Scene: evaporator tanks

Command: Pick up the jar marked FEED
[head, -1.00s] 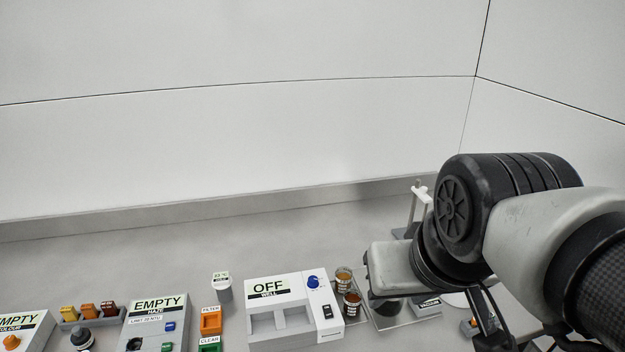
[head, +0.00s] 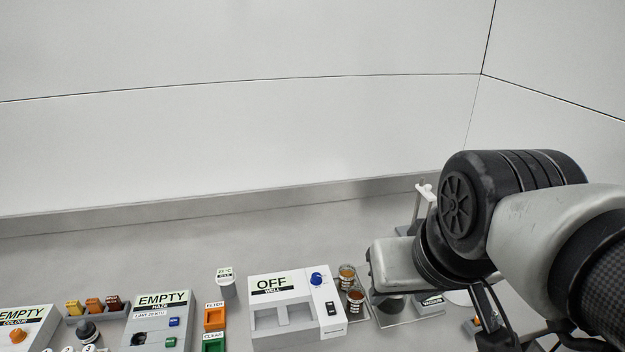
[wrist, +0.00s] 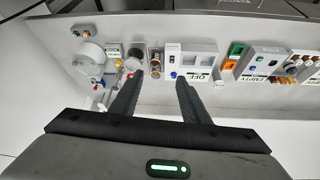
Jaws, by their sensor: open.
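Two small jars with amber-brown contents stand just right of the white OFF WELL unit in the head view, a rear jar (head: 346,277) and a front jar (head: 355,300). Both have pale labels too small to read, so I cannot tell which is marked FEED. They also show small in the wrist view, beyond my fingertips. My gripper (wrist: 160,80) is open and empty in the wrist view, its two dark fingers apart above the bench. The jars appear ahead of the gap between them, not touching them. My arm hides part of the bench right of the jars in the head view.
The OFF WELL unit (head: 296,308) stands close left of the jars. A tray (head: 408,312) with a dark object lies to their right, partly under my arm. Further left are a small labelled cup (head: 226,285), orange FILTER block (head: 215,317) and EMPTY HAZE unit (head: 160,322).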

